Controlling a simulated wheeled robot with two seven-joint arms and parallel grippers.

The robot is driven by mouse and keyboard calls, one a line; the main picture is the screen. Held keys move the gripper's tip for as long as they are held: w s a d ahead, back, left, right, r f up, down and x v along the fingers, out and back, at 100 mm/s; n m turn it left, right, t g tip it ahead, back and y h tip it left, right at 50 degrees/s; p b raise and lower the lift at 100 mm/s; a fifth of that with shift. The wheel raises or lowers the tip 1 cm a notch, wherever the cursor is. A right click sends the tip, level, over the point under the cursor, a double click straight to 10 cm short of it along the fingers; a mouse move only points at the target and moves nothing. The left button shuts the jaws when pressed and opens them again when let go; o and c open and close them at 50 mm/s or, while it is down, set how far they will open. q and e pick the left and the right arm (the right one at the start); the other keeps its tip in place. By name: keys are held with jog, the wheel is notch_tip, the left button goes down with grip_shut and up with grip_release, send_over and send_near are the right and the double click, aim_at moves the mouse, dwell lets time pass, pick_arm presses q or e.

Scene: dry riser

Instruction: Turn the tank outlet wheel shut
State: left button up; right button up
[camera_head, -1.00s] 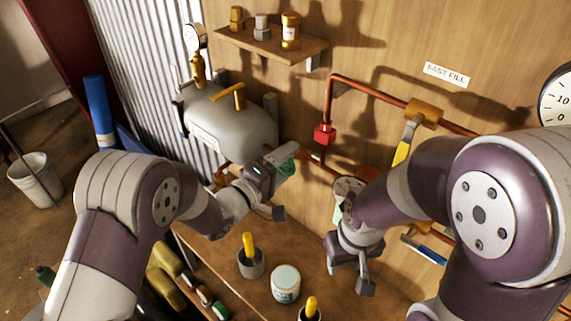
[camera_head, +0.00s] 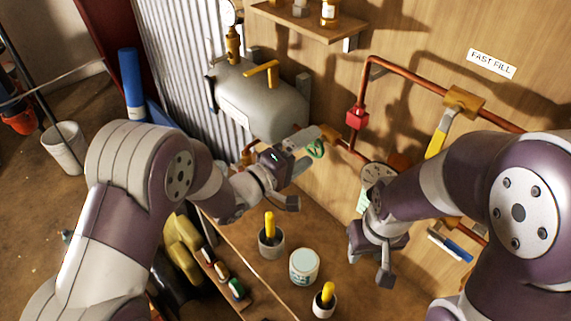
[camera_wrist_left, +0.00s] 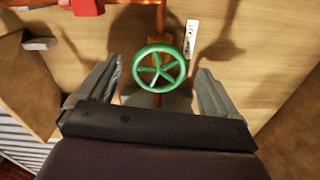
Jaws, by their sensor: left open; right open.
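A green spoked handwheel (camera_wrist_left: 159,68) sits on a copper pipe against the wooden wall in the left wrist view. In the head view only part of the wheel (camera_head: 316,149) shows beside my left gripper (camera_head: 306,170). The grey tank (camera_head: 262,100) stands behind and to the left of it. In the left wrist view my left gripper (camera_wrist_left: 158,82) is open, with one finger on each side of the wheel and visible gaps to both. Contact depth cannot be told. My right gripper (camera_head: 371,258) is open and empty, lower right, near the wall.
A red box fitting (camera_head: 357,118) and a yellow lever (camera_head: 440,136) sit on the copper pipe. A white tag (camera_wrist_left: 191,38) hangs beside the wheel. Cups with yellow handles (camera_head: 271,240) and a white jar (camera_head: 304,266) stand on the bench below the grippers.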

pick_arm(q)
jog(key=b+v, duration=0.2)
jog(key=v, duration=0.8)
